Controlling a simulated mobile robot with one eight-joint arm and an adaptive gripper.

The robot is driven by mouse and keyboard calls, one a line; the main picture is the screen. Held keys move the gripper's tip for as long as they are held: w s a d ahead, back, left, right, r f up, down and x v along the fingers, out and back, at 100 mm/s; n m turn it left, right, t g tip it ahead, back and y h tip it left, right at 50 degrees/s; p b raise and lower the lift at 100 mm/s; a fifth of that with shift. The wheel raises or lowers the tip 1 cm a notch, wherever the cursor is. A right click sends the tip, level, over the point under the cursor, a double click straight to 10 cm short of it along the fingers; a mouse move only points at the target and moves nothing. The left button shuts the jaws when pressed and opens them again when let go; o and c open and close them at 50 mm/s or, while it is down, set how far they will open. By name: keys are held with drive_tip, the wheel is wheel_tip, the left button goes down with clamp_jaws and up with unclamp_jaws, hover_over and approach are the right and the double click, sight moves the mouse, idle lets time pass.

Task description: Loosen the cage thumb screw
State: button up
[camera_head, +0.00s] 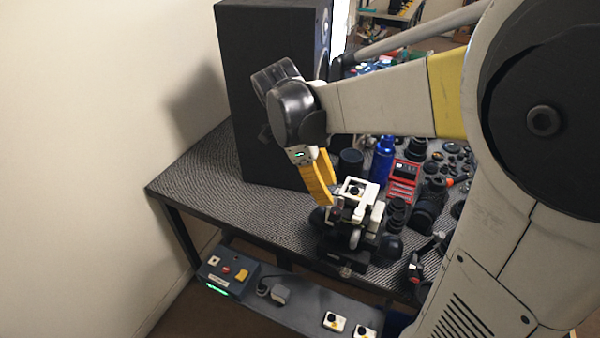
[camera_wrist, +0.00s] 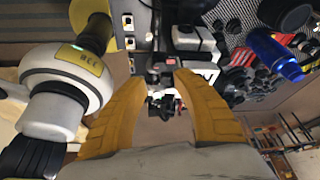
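A small fixture with a white frame (camera_head: 356,190) stands on a dark base (camera_head: 343,253) near the table's front edge in the head view. My gripper (camera_head: 331,199) reaches down to the upper left of this fixture. In the wrist view its two yellow fingers (camera_wrist: 160,82) stand apart, with a small dark part (camera_wrist: 163,62) with reddish spots showing between or just beyond the tips. I cannot tell whether the fingers touch it. The cage thumb screw is too small or hidden to pick out with certainty in either view.
A tall black speaker (camera_head: 268,100) stands behind my gripper. A blue bottle (camera_head: 382,160), a red case (camera_head: 403,180) and several lens parts crowd the table to the right. The table's left part (camera_head: 205,180) is clear. A switch box (camera_head: 228,275) sits on a lower shelf.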

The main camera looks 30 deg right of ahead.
sight(336, 210)
drive_tip(key=b+x, duration=0.2)
drive_tip(key=x, duration=0.5)
drive_tip(key=shift+f, duration=0.1)
clamp_jaws()
